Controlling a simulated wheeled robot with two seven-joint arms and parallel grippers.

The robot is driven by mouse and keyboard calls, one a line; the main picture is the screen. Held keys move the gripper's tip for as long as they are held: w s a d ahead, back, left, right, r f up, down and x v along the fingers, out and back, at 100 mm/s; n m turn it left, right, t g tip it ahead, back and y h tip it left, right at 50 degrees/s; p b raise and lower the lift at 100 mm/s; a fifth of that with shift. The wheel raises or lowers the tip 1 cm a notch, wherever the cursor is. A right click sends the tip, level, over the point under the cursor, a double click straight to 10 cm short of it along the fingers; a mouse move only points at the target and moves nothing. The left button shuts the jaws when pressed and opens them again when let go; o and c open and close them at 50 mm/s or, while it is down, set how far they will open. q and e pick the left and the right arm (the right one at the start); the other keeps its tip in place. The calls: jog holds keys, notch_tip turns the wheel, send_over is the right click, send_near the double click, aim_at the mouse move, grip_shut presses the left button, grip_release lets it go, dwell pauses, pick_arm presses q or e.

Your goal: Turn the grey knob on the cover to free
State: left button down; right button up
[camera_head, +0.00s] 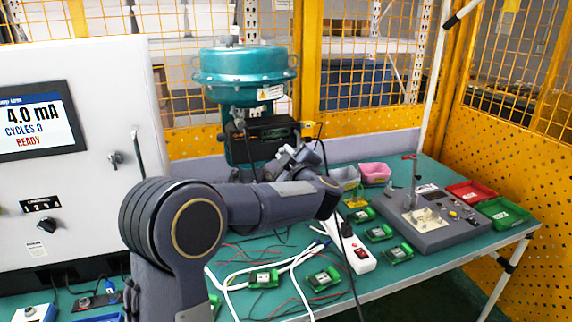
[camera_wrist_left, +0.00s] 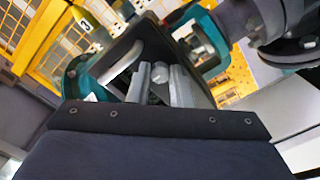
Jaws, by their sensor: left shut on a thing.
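The black positioner (camera_head: 262,135) sits under the teal actuator (camera_head: 240,75) at the back of the bench. My left gripper (camera_head: 298,158) is at its front, lower right side, with my forearm reaching in from the left. In the left wrist view the two grey fingers of my left gripper (camera_wrist_left: 160,88) point at the dark cover, with a small grey round knob (camera_wrist_left: 160,72) between them. The fingers look shut on this knob. Its pointer and markings cannot be read. In the head view the gripper and arm hide the knob. My right gripper is not in view.
A white cabinet (camera_head: 75,190) at left has a display (camera_head: 35,120) reading 4.0 mA, CYCLES 0, READY. The teal bench (camera_head: 410,265) holds green circuit boards, a white power strip (camera_head: 350,250), cables, a grey test fixture (camera_head: 430,220) and coloured bins. Yellow mesh fencing stands behind.

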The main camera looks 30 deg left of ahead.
pick_arm(q)
jog(key=shift+n+b, duration=3.2)
jog(key=shift+n, duration=1.1)
jog(key=c, duration=1.6)
grip_release()
jog(key=v, duration=0.8)
jog(key=shift+b, duration=0.3)
